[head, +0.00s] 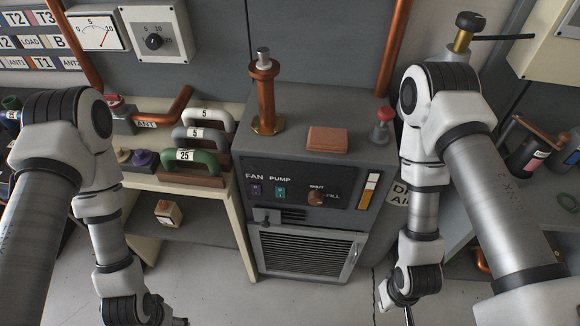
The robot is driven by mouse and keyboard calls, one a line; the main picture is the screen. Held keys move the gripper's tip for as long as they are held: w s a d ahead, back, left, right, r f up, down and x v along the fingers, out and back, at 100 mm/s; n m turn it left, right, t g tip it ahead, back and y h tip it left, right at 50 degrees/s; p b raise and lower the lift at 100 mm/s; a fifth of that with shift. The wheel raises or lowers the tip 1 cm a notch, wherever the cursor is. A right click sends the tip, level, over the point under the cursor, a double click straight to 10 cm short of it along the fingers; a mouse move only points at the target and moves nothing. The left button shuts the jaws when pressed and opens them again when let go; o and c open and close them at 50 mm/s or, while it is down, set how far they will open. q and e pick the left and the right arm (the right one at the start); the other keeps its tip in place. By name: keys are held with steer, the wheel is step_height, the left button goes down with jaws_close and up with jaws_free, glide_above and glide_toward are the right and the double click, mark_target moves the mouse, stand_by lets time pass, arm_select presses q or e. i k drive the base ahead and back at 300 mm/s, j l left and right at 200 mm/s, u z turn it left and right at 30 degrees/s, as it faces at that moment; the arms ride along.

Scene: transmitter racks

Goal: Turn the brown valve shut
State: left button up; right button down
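The brown valve (316,197) is a small round knob on the dark front panel of the grey cabinet (335,250). A small label above it seems to read SHUT, and FILL is printed to its right. Its pointer is too small to read. My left arm comes down on the left; only a dark bit of the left gripper (172,321) shows at the bottom edge. My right arm comes down right of the cabinet, with part of the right gripper (406,308) low at the bottom edge. Both are well away from the valve, and their fingers are mostly hidden or cut off.
A FAN switch (256,190) and a PUMP switch (280,193) sit left of the valve. A copper post (265,95), a brown block (327,140) and a red button (383,122) stand on the cabinet top. Weights with handles (198,160) lie on the left bench. The space before the panel is clear.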

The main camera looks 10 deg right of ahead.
mark_target(314, 197)
steer(key=k+l+z, duration=0.2)
steer(key=k+l, duration=0.3)
steer(key=k+l+z, duration=0.2)
steer(key=k+l, duration=0.25)
steer(key=l, duration=0.2)
